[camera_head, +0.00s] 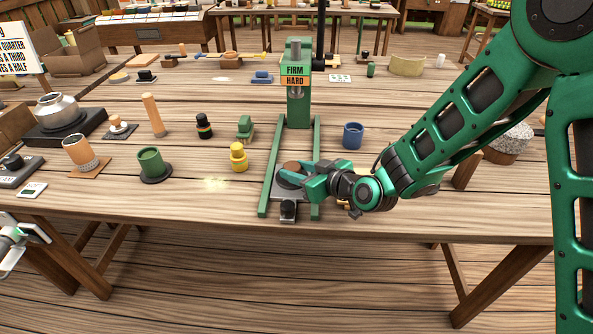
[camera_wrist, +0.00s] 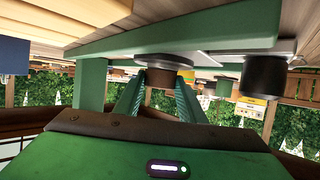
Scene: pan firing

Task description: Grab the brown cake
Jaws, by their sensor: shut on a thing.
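The brown cake (camera_head: 291,166) is a small round disc on the grey metal plate (camera_head: 288,196) at the foot of the green press in the head view. My gripper (camera_head: 287,177) reaches in from the right, with its fingers around the cake. In the wrist view the picture is upside down, and the cake (camera_wrist: 165,74) sits between the two green fingertips (camera_wrist: 166,80), which are shut on its sides. The cake still appears to touch the plate; I cannot tell whether it is lifted at all.
The green press (camera_head: 298,95) with "FIRM" and "HARD" labels stands behind the plate, its two rails either side. A black knob (camera_head: 288,210) is at the plate's front. A yellow bottle (camera_head: 238,157), green cup (camera_head: 151,162) and blue cup (camera_head: 353,135) stand nearby. The front right tabletop is clear.

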